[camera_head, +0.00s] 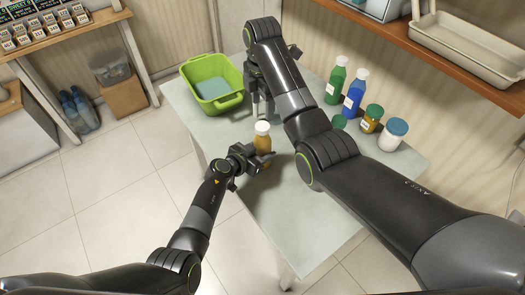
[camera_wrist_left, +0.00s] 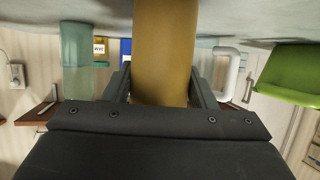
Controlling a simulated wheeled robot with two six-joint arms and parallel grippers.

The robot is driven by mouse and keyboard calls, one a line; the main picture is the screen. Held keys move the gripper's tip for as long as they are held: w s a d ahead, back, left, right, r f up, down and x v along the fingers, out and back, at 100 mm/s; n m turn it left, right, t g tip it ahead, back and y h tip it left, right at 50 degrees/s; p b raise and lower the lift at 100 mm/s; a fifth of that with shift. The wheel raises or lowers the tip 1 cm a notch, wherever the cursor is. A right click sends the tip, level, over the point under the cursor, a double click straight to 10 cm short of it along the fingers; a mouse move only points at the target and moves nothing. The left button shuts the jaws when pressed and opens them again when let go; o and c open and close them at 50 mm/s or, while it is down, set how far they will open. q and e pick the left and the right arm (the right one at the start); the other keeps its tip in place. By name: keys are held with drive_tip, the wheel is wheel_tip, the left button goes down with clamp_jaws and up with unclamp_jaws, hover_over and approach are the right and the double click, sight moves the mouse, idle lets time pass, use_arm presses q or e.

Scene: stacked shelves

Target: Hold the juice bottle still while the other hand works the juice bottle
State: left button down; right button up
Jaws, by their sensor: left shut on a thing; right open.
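The juice bottle (camera_head: 263,143), amber with a white cap, stands upright near the table's left edge. In the left wrist view the amber bottle body (camera_wrist_left: 165,45) fills the middle between two dark fingers. My left gripper (camera_head: 259,161) is shut on its lower body. My right gripper (camera_head: 262,106) is open and points down just behind the bottle, apart from its cap as far as I can tell. My right arm hides part of the table behind.
A green basket (camera_head: 235,103) stands at the table's back left. A green bottle (camera_head: 336,82), a blue bottle (camera_head: 354,93), an amber jar (camera_head: 371,119) and a white jar (camera_head: 392,135) stand at the right. The table's (camera_head: 300,235) front is clear.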

sight(262, 126)
drive_tip(key=shift+n, duration=0.6)
drive_tip(key=shift+f, duration=0.1)
drive_tip(key=shift+f, duration=3.9)
drive_tip(key=shift+c, duration=0.5)
